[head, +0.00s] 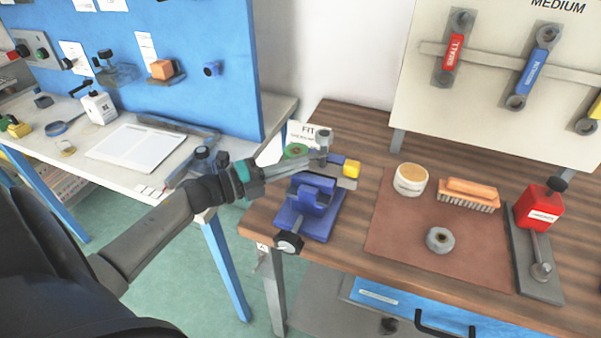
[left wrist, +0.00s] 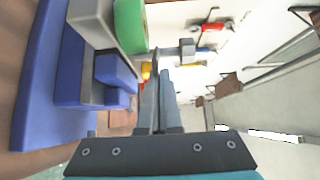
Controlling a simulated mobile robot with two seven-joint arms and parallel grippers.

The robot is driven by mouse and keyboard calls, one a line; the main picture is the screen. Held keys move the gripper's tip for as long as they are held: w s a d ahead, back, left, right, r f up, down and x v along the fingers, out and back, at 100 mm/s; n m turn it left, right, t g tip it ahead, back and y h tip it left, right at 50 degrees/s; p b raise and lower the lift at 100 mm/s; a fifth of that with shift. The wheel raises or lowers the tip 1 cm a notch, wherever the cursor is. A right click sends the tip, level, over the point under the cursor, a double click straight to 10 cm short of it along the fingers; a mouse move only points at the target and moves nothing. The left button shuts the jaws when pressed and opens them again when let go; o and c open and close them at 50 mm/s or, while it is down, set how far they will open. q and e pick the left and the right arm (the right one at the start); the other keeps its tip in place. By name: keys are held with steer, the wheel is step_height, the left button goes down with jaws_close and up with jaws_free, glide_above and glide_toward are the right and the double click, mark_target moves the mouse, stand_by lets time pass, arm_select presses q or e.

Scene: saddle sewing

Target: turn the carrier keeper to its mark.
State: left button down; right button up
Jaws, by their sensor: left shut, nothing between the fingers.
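A blue fixture (head: 308,206) stands at the left front corner of the wooden bench, with a round black-and-white dial at its front. A green round part (head: 296,151), a grey upright post (head: 323,140) and a yellow block (head: 351,169) sit at its top. I cannot tell which part is the carrier keeper or see its mark. My left gripper (head: 310,160) is shut and empty, its fingertips close to the post; contact is unclear. In the left wrist view the shut fingers (left wrist: 160,95) lie right of the blue fixture (left wrist: 50,90) and the green part (left wrist: 130,24). My right gripper is not in view.
On the bench, a brown mat (head: 400,235) carries a round tin (head: 410,180), a brush (head: 468,194) and a grey ring (head: 440,240). A red-topped tool (head: 540,205) stands at the right. A white-topped table (head: 130,150) with a blue pegboard (head: 185,50) is at the left.

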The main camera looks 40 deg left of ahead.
arm_select(q)
steer(key=shift+w+a+f+m+g+h+b, duration=0.1)
steer(key=shift+w+a+m+g+h+b, duration=0.1)
steer(key=shift+a+m+g+h+b, duration=0.4)
steer(key=shift+w+a+f+m+g+h+b, duration=0.1)
steer(key=shift+w+a+m+g+h+b, duration=0.2)
steer(key=shift+h+b, duration=0.55)
steer(key=shift+a+r+b, duration=0.1)
steer(key=shift+r+b, duration=0.1)
steer(key=shift+b, duration=0.2)
steer(key=shift+w, duration=0.1)
